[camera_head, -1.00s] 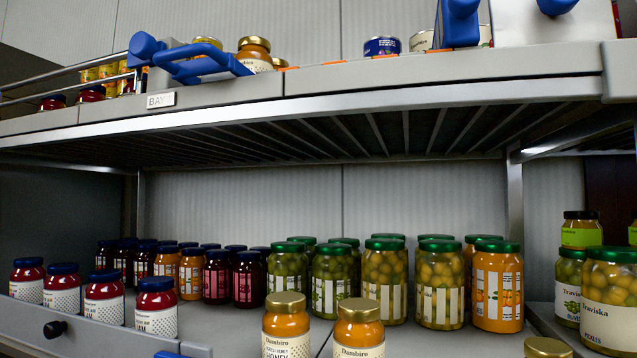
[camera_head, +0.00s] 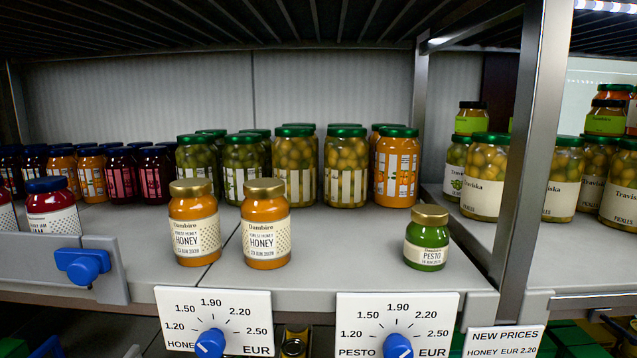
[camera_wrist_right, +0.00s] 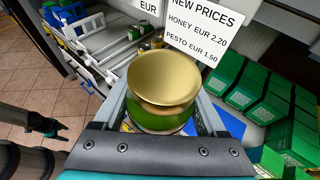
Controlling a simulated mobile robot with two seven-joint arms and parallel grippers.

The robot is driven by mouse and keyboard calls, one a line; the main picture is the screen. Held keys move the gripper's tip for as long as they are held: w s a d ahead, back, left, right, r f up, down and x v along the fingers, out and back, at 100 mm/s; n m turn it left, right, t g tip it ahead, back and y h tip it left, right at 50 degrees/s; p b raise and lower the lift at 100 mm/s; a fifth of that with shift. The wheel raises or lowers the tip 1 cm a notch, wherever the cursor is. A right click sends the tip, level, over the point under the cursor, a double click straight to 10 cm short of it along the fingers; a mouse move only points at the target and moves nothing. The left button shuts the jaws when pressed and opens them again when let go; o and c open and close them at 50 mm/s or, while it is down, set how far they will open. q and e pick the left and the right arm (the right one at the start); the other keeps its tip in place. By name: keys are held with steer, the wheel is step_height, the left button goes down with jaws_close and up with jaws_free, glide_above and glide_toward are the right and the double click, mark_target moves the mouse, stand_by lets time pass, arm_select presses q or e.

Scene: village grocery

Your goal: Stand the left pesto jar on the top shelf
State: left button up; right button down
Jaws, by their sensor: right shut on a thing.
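A pesto jar with a gold lid and green contents (camera_wrist_right: 162,85) is in my right gripper (camera_wrist_right: 165,115), which is shut on it, in the right wrist view. I look down on its lid; its label is hidden. Another pesto jar (camera_head: 427,238) stands upright on the middle shelf (camera_head: 345,262) in the head view, behind the pesto price dial (camera_head: 398,328). The top shelf's upper surface is out of view; only its dark underside shows.
Two honey jars (camera_head: 195,222) (camera_head: 265,224) stand left of the shelf's pesto jar, with bare shelf between. Rows of pickle jars (camera_head: 293,165) stand behind. A post (camera_head: 520,150) rises at right. A price sign (camera_wrist_right: 200,30) hangs beside the held jar.

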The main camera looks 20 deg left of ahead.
steer(key=shift+s+d+f, duration=0.1)
steer(key=shift+d+f, duration=0.45)
steer(key=shift+f, duration=0.3)
steer(key=shift+r, duration=0.1)
